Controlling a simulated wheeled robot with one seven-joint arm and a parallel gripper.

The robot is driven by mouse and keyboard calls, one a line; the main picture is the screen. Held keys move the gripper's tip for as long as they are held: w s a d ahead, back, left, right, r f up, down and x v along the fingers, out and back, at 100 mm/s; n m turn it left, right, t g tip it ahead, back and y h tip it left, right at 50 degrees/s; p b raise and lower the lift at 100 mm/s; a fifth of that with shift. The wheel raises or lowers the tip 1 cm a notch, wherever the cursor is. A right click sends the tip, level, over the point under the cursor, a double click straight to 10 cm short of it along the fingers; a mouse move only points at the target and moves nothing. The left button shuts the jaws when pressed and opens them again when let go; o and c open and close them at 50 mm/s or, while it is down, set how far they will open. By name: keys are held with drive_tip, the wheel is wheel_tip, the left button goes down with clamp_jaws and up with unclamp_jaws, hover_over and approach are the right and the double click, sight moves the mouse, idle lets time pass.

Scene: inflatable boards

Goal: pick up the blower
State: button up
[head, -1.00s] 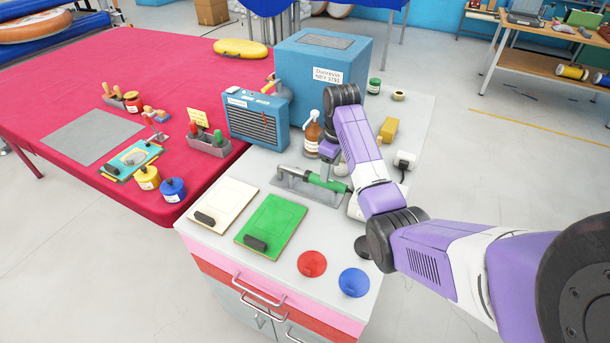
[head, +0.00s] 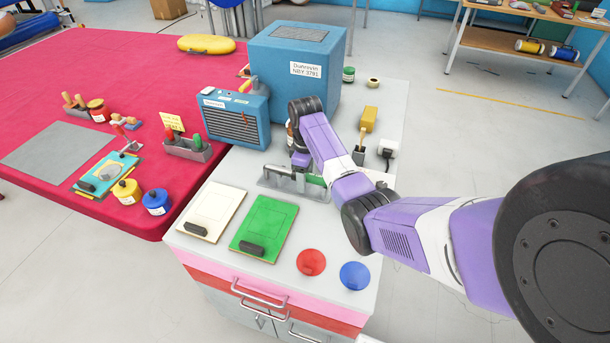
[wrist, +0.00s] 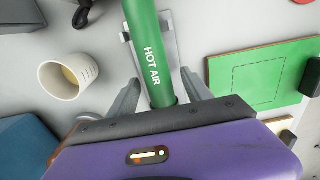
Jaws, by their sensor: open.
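The blower is a green tube-shaped tool marked HOT AIR (wrist: 153,55). It lies on a metal stand (head: 275,183) on the grey cabinet top. In the head view only a small part of its green handle (head: 317,181) shows, and my arm hides the rest. In the wrist view my gripper (wrist: 160,77) is open, with one finger on each side of the green tube. I cannot tell whether either finger touches it.
A green board (head: 262,226), a cream board (head: 214,209), a red disc (head: 311,262) and a blue disc (head: 355,275) lie in front. A blue heater-like box (head: 237,120) and a large blue box (head: 296,75) stand behind. A cream cup (wrist: 66,77) is beside the gripper.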

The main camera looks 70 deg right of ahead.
drive_tip(key=shift+f, duration=0.6)
clamp_jaws()
drive_tip(key=shift+r, duration=0.15)
